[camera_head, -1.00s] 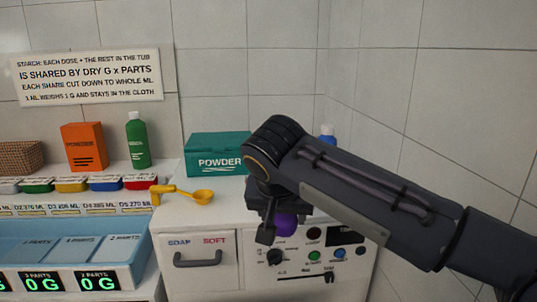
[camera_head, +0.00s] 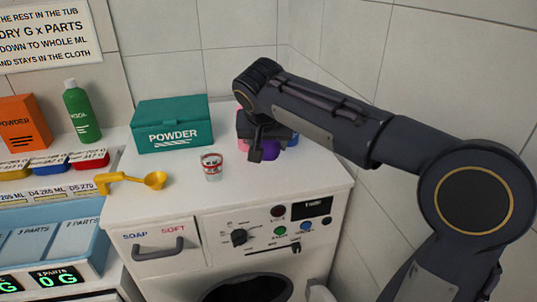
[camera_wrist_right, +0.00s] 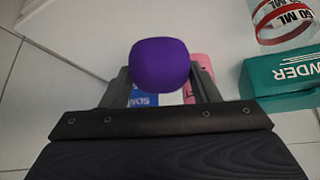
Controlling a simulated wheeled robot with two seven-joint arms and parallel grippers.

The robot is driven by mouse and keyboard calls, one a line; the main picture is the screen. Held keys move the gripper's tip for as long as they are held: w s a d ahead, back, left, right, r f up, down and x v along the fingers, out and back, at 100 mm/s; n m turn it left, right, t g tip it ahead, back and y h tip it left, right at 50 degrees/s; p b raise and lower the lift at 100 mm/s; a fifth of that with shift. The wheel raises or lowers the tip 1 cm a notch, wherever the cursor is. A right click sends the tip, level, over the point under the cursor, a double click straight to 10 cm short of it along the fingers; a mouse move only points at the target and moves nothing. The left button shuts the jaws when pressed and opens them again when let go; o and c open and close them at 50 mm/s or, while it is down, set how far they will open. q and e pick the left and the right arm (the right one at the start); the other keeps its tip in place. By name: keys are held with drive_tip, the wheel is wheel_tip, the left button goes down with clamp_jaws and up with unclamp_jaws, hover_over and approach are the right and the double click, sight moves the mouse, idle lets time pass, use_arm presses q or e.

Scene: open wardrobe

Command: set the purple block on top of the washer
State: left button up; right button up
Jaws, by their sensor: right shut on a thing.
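The purple block (camera_head: 269,149) is rounded and sits between the fingers of my right gripper (camera_head: 263,150), which is shut on it. In the right wrist view the purple block (camera_wrist_right: 160,65) shows between the two dark fingers. The white washer (camera_head: 255,188) stands below, its top mostly bare in front. The block appears over the back right part of the washer top. Whether it touches the top I cannot tell. My left gripper is not in view.
On the washer stand a teal powder box (camera_head: 172,126), a small red-marked cup (camera_head: 211,167) and a yellow scoop (camera_head: 135,181). A blue item (camera_wrist_right: 143,99) and a pink item (camera_wrist_right: 205,70) are close behind the gripper. A tiled wall is at the right.

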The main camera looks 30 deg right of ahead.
drive_tip(key=x, duration=0.3)
drive_tip(key=shift+d+r, duration=0.15)
drive_tip(key=shift+d, duration=0.05)
drive_tip(key=f, duration=0.3)
drive_tip(key=shift+w+d+f+p, duration=0.1)
drive_tip(key=shift+w+d+p, duration=0.1)
drive_tip(key=shift+w+p, duration=0.15)
drive_tip(key=shift+s+f, duration=0.1)
drive_tip(key=shift+f, duration=0.15)
drive_tip(key=shift+f, duration=0.2)
drive_tip(key=o, duration=1.1)
drive_tip(key=shift+r, duration=0.15)
